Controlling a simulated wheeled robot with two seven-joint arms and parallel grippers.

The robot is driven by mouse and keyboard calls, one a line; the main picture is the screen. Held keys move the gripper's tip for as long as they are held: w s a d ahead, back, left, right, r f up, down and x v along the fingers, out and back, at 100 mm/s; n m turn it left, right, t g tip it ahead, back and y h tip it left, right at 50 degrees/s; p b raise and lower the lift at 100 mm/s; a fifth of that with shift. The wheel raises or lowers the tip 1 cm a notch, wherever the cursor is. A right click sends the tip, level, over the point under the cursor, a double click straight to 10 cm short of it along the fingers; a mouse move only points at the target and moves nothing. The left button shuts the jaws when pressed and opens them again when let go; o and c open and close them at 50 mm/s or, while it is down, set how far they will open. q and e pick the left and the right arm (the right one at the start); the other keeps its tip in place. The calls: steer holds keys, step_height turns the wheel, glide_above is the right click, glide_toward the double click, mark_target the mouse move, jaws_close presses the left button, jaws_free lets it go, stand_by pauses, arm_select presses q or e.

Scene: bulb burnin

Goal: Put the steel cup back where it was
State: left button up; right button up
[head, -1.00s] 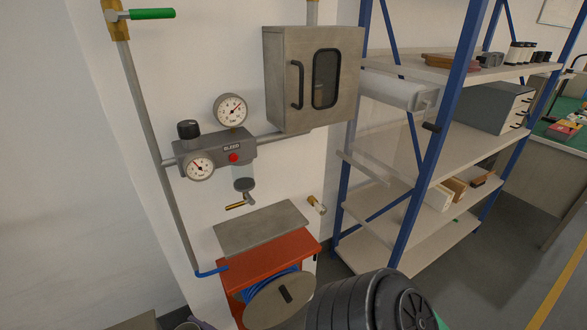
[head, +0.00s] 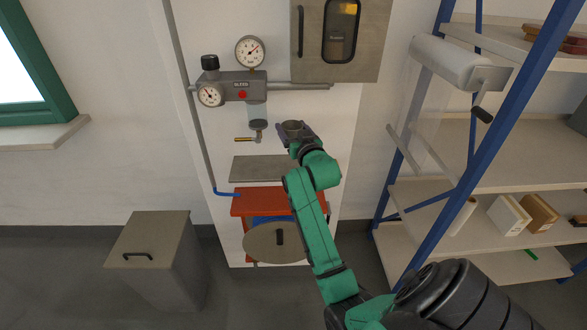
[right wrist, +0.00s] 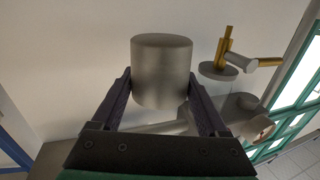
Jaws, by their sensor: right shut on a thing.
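The steel cup (head: 292,127) is a small grey metal cylinder. In the head view, the cup is just right of the brass-handled drain valve (head: 249,139) and above the grey metal shelf (head: 258,170). My left gripper is not in view.
Gauges and a regulator (head: 238,88) are left of the cup, with a wall cabinet (head: 372,45) above. A red reel stand (head: 250,204) is below the shelf. A grey bin (head: 155,235) stands at left, blue-framed racking (head: 455,190) at right. The grey shelf's visible top is bare.

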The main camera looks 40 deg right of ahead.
steer(key=f, duration=0.4)
steer(key=shift+s+d+f+p, duration=0.25)
steer(key=shift+s+d+p, duration=0.05)
step_height(320, 180, down, 4)
steer(key=shift+w+f, duration=0.15)
steer(key=shift+f, duration=0.45)
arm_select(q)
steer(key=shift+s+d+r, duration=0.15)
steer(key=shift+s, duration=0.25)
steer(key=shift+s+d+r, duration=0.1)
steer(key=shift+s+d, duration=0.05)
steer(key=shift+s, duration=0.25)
arm_select(e)
steer(key=o, duration=1.2)
steer(key=shift+o, duration=0.2)
steer(key=shift+r, duration=0.1)
